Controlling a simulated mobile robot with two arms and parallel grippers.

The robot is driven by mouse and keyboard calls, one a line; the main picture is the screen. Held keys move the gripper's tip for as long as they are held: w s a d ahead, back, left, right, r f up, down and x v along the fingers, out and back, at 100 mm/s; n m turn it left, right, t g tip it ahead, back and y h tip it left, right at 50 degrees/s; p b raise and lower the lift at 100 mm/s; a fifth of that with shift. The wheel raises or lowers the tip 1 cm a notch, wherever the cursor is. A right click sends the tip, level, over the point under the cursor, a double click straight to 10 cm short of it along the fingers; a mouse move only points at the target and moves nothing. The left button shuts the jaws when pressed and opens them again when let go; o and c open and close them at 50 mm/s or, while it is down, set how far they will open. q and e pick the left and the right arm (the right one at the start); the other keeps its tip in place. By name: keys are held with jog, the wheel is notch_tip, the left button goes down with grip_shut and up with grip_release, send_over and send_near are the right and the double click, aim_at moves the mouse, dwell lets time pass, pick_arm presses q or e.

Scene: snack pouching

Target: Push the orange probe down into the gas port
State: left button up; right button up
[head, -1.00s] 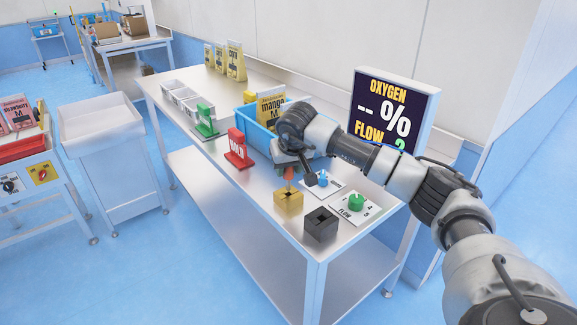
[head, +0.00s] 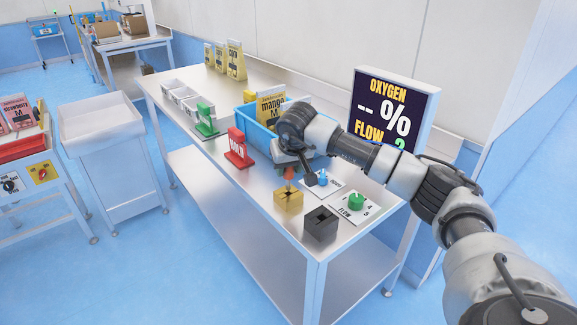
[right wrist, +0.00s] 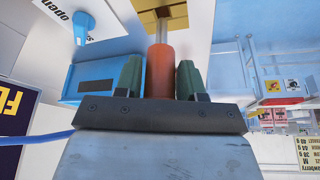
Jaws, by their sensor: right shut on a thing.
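The orange probe (right wrist: 160,70) is held upright between the green-tipped fingers of my right gripper (right wrist: 158,77). Its thin metal rod points at the gold block (right wrist: 162,14) in the right wrist view. In the head view my right gripper (head: 291,163) is over the gold block (head: 288,201), and a little of the orange probe (head: 289,174) shows between them. The gold block has a dark opening in its top. How deep the rod reaches is unclear. A black block (head: 321,225) with a dark opening stands to its right. My left gripper is out of view.
A panel with a blue knob (head: 323,179) and a FLOW panel with a green knob (head: 356,202) lie right of the gold block. A red HOLD sign (head: 238,149) and a blue bin (head: 246,120) stand behind. The screen (head: 392,110) reads OXYGEN, without a number.

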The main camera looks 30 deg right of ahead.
aim_at(289, 178)
jog(key=shift+f+b, duration=1.15)
jog(key=shift+f, duration=0.8)
jog(key=o, duration=1)
jog(key=shift+o, duration=0.2)
jog(key=v, duration=1.1)
jog(key=shift+b, duration=0.4)
jog(key=shift+f, duration=0.1)
